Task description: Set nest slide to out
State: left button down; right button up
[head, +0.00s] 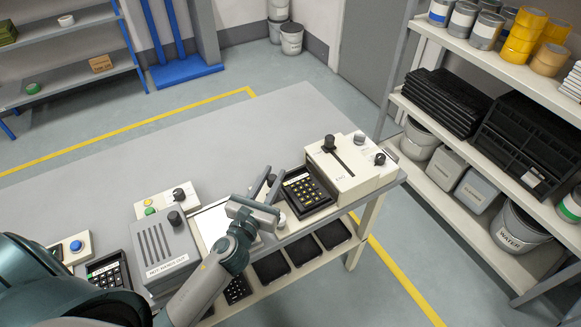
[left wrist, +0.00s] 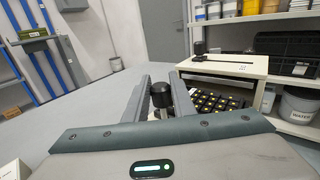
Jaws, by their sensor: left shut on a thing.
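My left gripper (head: 269,185) is low over the front part of the bench, beside the black keypad (head: 305,190). In the left wrist view its two fingers (left wrist: 160,95) stand on either side of a black round-topped knob (left wrist: 162,93), and it is shut on that knob. The fingers and hand hide most of what the knob is mounted on. A white panel (head: 212,222) lies partly under the gripper. I cannot read a nest slide label, nor tell the slide's position. My right gripper is not in view.
Right of the gripper, a cream box (head: 355,172) has a slot and black knob (head: 328,143). Left of it stands a grey slotted box (head: 163,250) with a knob on top. A loaded shelf (head: 470,55) is at right. The bench's back half (head: 230,130) is clear.

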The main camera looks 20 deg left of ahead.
pick_arm(q)
jog(key=shift+s+a, duration=0.9)
jog(key=shift+s, duration=0.3)
jog(key=c, duration=1.5)
grip_release()
jog(key=shift+s+a, duration=0.1)
jog(key=shift+a, duration=0.05)
jog(key=shift+s, duration=0.1)
jog(key=shift+r, duration=0.15)
